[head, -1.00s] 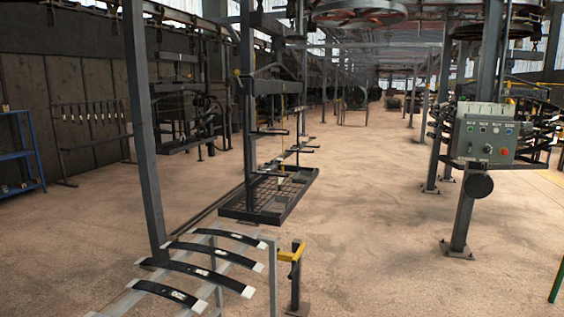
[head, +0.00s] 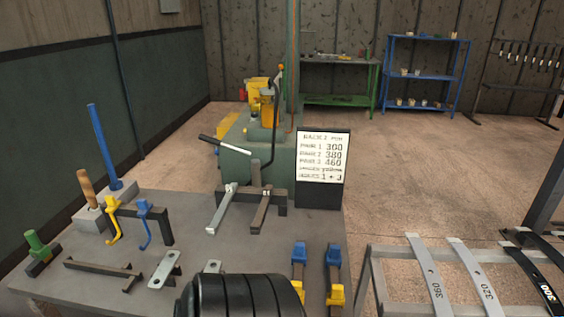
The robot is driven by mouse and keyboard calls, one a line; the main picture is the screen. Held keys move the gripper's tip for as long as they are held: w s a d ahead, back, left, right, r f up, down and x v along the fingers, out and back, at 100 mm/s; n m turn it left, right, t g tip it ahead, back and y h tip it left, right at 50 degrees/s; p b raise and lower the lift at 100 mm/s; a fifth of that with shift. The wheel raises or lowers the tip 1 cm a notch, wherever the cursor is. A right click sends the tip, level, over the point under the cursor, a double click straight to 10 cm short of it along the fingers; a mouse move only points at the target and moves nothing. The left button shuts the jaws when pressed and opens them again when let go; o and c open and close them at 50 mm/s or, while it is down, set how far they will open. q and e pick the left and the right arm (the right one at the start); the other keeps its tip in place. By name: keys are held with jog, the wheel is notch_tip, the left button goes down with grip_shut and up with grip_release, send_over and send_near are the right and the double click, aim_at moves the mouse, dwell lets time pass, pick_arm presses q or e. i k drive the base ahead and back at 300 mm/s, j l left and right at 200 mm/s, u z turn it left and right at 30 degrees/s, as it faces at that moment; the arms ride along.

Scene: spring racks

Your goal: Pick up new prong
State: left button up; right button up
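Two prong-like bars rest on a low dark stand on the grey workbench. The left one is a clean light grey bar (head: 222,212). The right one is a duller brown-grey bar (head: 261,211). Both slope down toward the front of the bench. No label shows which is new; the light grey one looks cleaner. Neither of my grippers is in view.
The workbench (head: 200,250) also holds yellow and blue hooks (head: 128,222), a hammer (head: 86,190), blue-and-yellow tools (head: 298,270) and a sign (head: 323,160) with numbers. A black ribbed form covers its front edge. A rack (head: 375,265) with numbered strips stands right.

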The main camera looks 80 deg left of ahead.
aim_at(212, 230)
jog(key=l+u, duration=0.1)
jog(key=u, duration=2.7)
